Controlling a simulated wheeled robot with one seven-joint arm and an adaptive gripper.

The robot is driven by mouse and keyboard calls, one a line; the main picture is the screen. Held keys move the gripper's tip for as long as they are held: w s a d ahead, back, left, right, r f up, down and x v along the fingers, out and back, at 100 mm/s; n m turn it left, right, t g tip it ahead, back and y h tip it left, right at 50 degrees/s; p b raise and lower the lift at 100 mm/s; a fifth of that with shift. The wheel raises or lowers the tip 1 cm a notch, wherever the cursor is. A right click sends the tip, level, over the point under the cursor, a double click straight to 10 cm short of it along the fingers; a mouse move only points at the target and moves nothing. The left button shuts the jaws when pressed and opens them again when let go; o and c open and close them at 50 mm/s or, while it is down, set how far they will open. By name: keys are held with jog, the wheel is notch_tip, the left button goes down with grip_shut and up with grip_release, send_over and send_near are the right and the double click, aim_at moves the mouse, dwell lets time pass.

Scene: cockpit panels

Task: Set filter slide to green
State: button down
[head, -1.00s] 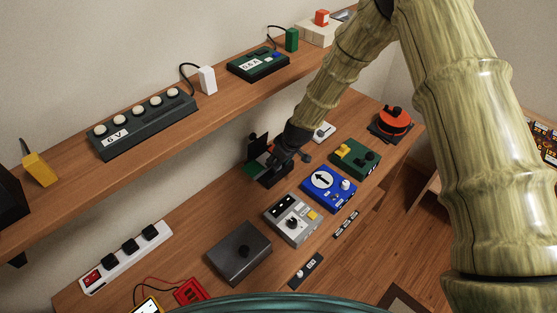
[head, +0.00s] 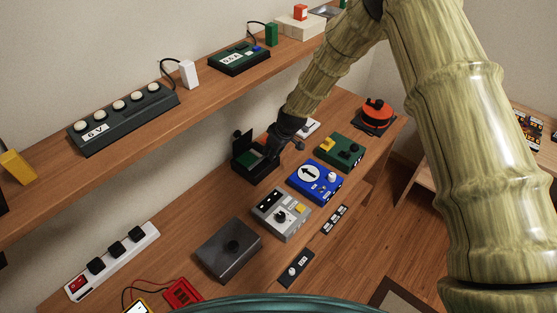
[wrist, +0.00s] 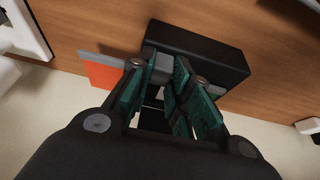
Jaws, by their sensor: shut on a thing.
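The filter slide device is a black housing (head: 255,168) on the lower bench against the wall, with an upright black plate at its back. A green panel (head: 249,160) shows in the housing in the head view. In the wrist view, the black housing (wrist: 205,65) lies ahead of my fingers, with a grey slide bar (wrist: 100,60) across it and an orange-red panel (wrist: 104,77) sticking out to the left. My gripper (wrist: 163,75) is shut on the slide at the bar. In the head view my gripper (head: 274,150) is at the housing's right side and hides part of it.
A green box (head: 340,150), a blue box with an arrow (head: 316,182) and a grey box (head: 281,214) stand in front and to the right. A red round device (head: 376,112) is at the far end. A shelf (head: 200,100) runs above the bench.

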jog(key=shift+w+d+f+b, duration=0.15)
jog(key=shift+w+d+b, duration=0.25)
jog(key=shift+w+d, duration=0.4)
jog(key=shift+w+r, duration=0.25)
jog(key=shift+w, duration=0.05)
jog(key=shift+d, duration=0.1)
jog(key=c, duration=1.3)
grip_release()
jog(key=shift+w+f, duration=0.1)
jog(key=v, duration=1.2)
